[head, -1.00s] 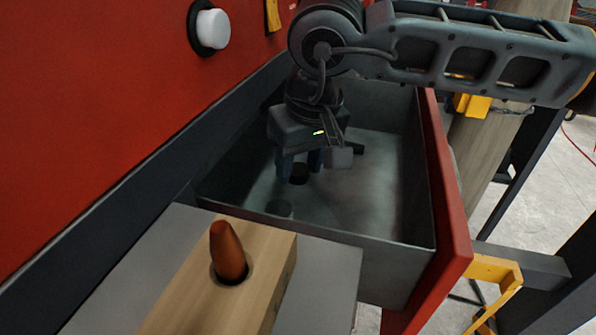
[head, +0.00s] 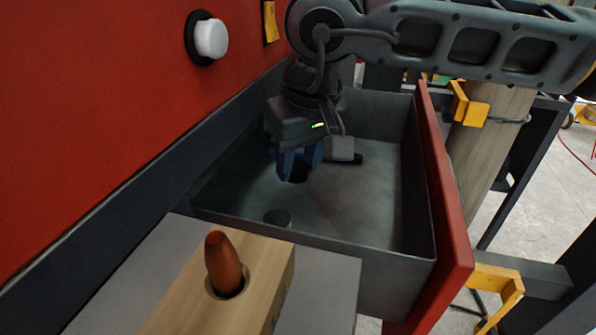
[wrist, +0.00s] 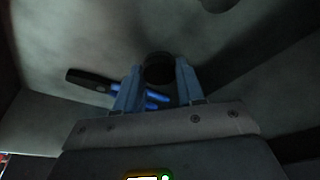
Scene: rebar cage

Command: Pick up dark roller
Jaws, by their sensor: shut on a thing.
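The dark roller (head: 299,173) is a short, near-black cylinder inside the grey drawer (head: 370,205). My gripper (head: 299,166) points down into the drawer, its blue fingers shut on the roller from both sides. In the wrist view the roller (wrist: 158,68) shows as a dark round end between the fingertips (wrist: 157,78). Whether it touches the drawer floor is hard to tell. A second dark round piece (head: 277,217) sits on the drawer floor nearer the front; part of a dark round piece (wrist: 218,4) also shows at the wrist view's top edge.
A dark tool with blue parts (wrist: 90,78) lies on the floor beside the fingers. The drawer's red front (head: 447,200) and grey walls surround my gripper. A wooden block (head: 215,305) with an orange-brown peg (head: 222,262) stands nearby. The red panel (head: 90,110) is at left.

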